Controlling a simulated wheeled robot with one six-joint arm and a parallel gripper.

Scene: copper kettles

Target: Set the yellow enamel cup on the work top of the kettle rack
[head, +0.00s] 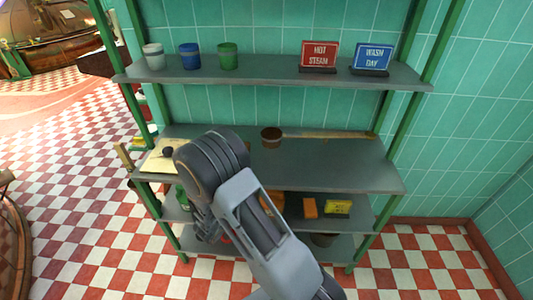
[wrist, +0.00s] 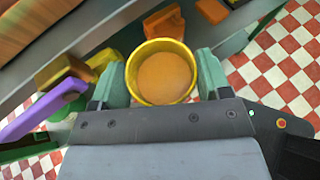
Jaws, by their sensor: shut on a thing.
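The yellow enamel cup (wrist: 163,80) is in the wrist view, seen from above, with a yellow rim and an orange-brown inside. My gripper (wrist: 161,72) has one green finger on each side of it and is shut on it. In the head view my arm hides both the gripper and the cup. The work top (head: 335,166) is the wide grey middle board of the green-framed kettle rack.
A cream board (head: 160,158) with a dark knob lies at the work top's left end; its right half is bare. Cups and two signs (head: 319,55) stand on the shelf above. Below are an orange block (head: 310,208) and a yellow sign (head: 338,207). A purple bar (wrist: 42,116) shows in the wrist view.

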